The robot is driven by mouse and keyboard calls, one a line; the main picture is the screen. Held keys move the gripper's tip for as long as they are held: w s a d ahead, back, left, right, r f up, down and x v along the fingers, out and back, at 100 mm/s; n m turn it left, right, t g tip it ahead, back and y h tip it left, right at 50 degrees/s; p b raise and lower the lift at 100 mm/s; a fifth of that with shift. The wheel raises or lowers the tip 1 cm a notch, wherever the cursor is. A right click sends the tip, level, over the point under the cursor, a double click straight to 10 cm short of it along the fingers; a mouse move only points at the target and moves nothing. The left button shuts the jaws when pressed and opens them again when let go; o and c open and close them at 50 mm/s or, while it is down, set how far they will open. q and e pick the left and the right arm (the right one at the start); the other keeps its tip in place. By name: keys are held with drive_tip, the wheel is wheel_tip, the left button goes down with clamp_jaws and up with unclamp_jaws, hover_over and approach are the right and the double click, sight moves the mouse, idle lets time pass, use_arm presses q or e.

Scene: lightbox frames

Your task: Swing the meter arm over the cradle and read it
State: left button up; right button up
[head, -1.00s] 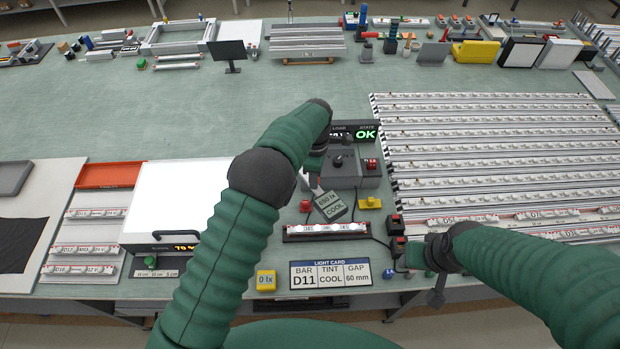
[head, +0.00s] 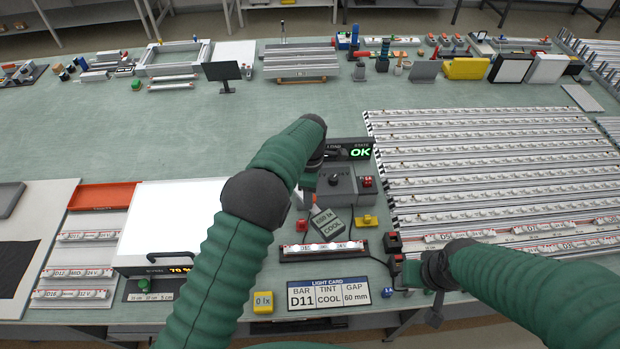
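The meter head (head: 328,222), a grey tilted plate reading what looks like 650 lx and COOL, is just behind the cradle (head: 292,256). The lit bar (head: 325,247) lies in the cradle. From this angle I cannot tell whether the head overhangs it. My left gripper (head: 310,186) points down beside the grey control box (head: 347,195), left of and behind the meter head; its fingers are mostly hidden. My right gripper (head: 412,275) is at the black and red connector blocks (head: 395,262), right of the cradle; its fingers are unclear.
The light card (head: 328,294) reads BAR D11, TINT COOL, GAP 60 mm. A yellow block (head: 263,302) reads 0 lx. The state display (head: 360,153) shows OK. A white light panel (head: 170,215) lies left; racks of bars (head: 490,165) fill the right.

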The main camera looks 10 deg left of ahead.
use_arm(q)
wheel_tip(320, 180, up, 7)
drive_tip(key=shift+w+f+b, duration=0.1)
drive_tip(key=shift+w+b, duration=0.05)
drive_tip(key=shift+b, duration=0.9)
wheel_tip(320, 180, up, 9)
drive_tip(key=shift+a+f, duration=0.1)
drive_tip(key=s+a+f+m+t+b, duration=0.1)
drive_tip(key=s+a+f+m+b, duration=0.5)
drive_tip(key=s+a+f+m, duration=0.35)
drive_tip(key=s+a+f+m+b, duration=0.1)
drive_tip(key=s+f+m+b, duration=0.1)
drive_tip(key=s+f+m, duration=0.2)
drive_tip(key=s+a+f+m+t+b, duration=0.1)
drive_tip(key=s+f+m, duration=0.3)
drive_tip(key=s, duration=0.9)
wheel_tip(320, 180, down, 4)
drive_tip(key=shift+a+r+t+b, duration=0.1)
drive_tip(key=shift+a+t+b, duration=0.2)
drive_tip(key=shift+a+b, duration=0.4)
drive_tip(key=shift+a, duration=0.1)
